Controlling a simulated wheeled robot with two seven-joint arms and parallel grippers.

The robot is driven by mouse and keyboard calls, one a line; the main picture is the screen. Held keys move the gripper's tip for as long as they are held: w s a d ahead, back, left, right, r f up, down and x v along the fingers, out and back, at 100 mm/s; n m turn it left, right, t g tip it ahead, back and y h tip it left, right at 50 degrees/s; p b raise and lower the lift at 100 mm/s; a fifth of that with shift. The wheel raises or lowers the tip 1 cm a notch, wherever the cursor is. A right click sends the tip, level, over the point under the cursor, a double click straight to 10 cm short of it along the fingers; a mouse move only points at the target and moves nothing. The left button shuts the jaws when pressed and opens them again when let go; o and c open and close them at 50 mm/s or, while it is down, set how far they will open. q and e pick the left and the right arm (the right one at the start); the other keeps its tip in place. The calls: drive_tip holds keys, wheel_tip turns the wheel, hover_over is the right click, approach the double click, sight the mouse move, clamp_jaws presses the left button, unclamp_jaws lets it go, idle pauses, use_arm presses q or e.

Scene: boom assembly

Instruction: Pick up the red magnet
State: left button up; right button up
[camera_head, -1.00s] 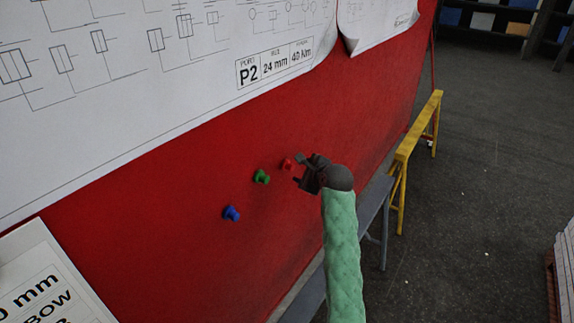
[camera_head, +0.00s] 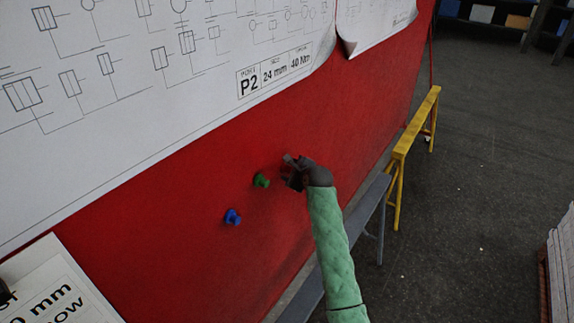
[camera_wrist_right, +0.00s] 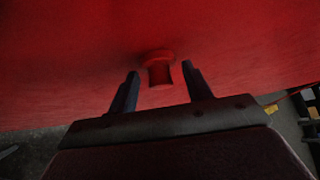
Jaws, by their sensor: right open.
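The red magnet (camera_wrist_right: 159,70) sticks to the red board and shows in the right wrist view, just ahead of and between the two fingers. My right gripper (camera_wrist_right: 160,88) is open there, with one finger on each side of the magnet; I cannot tell whether either touches it. In the head view my right gripper (camera_head: 287,170) is at the board and hides the red magnet. My left gripper is not clearly in view; a small dark shape at the lower left edge of the head view is too little to identify.
A green magnet (camera_head: 261,181) and a blue magnet (camera_head: 232,217) are on the red board (camera_head: 160,250), left of my right gripper. A large white diagram sheet (camera_head: 200,90) hangs above. A grey ledge (camera_head: 366,208) and a yellow stand (camera_head: 411,137) are at the right.

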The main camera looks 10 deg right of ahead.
sight(291, 169)
use_arm(q)
drive_tip(key=shift+d+r, duration=0.1)
use_arm(e)
drive_tip(key=shift+w+a+f, duration=0.1)
drive_tip(key=shift+w+f, duration=0.05)
drive_tip(key=shift+w, duration=0.1)
drive_tip(key=shift+c, duration=0.3)
use_arm(q)
drive_tip(key=shift+s, duration=0.1)
use_arm(e)
drive_tip(key=c, duration=0.7)
use_arm(q)
drive_tip(key=shift+a, duration=0.2)
use_arm(e)
drive_tip(key=shift+o, duration=0.2)
